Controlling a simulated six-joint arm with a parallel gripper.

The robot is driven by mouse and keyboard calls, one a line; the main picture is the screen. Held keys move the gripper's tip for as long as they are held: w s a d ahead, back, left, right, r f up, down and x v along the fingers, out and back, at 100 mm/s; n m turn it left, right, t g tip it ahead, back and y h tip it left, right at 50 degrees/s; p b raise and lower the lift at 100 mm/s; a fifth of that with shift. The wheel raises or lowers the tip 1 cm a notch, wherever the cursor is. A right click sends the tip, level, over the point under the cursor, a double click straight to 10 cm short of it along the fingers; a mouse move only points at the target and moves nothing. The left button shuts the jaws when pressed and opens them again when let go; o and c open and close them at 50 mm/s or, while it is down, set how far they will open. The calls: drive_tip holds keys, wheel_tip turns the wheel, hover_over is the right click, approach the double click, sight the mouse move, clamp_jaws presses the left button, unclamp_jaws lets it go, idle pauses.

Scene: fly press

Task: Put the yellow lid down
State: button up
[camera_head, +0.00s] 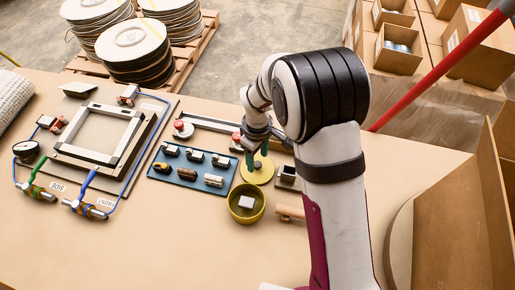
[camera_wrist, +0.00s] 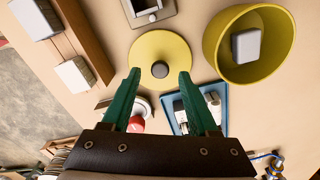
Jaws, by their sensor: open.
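The yellow lid (camera_head: 265,176) is a flat round disc with a dark knob (camera_wrist: 160,69) at its centre. It appears to lie flat on the table, behind and apart from the yellow bowl (camera_head: 246,218). The lid also shows whole in the wrist view (camera_wrist: 160,42). My gripper (camera_wrist: 160,75) has green fingers spread apart and holds nothing. Its fingertips are on either side of the knob in the wrist view; how far they are above the lid is hard to tell. The bowl is open and has a white block (camera_wrist: 246,45) inside.
A blue tray (camera_head: 186,185) with several small parts lies left of the lid. A small grey box (camera_head: 287,176) is close on its right. Red knobs (camera_head: 180,124) and a metal rail stand behind. A framed fixture with blue hoses (camera_head: 98,135) is farther left.

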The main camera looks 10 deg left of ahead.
sight(257, 164)
wheel_tip(257, 164, up, 10)
drive_tip(key=s+d+r+m, duration=0.5)
drive_tip(key=d, duration=0.2)
drive_tip(key=s+d+r+m+y, duration=0.1)
drive_tip(key=s+d+m, duration=0.3)
drive_tip(key=s+m, duration=0.3)
drive_tip(key=s+d+r+m, duration=0.1)
drive_tip(key=s+d+m, duration=0.4)
drive_tip(key=s, duration=0.5)
drive_tip(key=shift+s+d+r+m+y, duration=0.2)
drive_tip(key=shift+s+d+m+y, duration=0.15)
drive_tip(key=shift+m, duration=0.75)
